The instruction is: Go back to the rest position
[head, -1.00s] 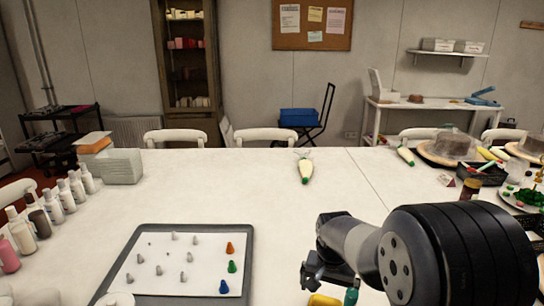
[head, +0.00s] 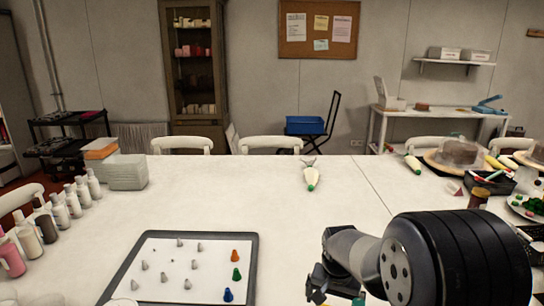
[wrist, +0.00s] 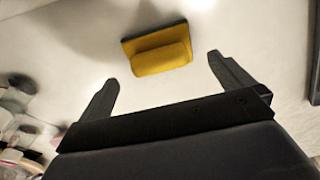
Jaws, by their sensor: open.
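My gripper (head: 318,284) is low at the bottom of the head view, right of the dark-edged tray (head: 252,262). In the wrist view my gripper (wrist: 162,73) is open, its two dark fingers wide apart with nothing held between them. A yellow block with a dark edge (wrist: 157,54) lies on the pale table beyond the fingers, apart from them. I cannot tell how high the gripper is above the table.
The tray holds several small grey cones and an orange, a green and a blue one. Bottles (head: 60,212) line the left side. A piping bag (head: 311,179) lies mid-table. Cakes, a black basket (head: 490,183) and plates crowd the right.

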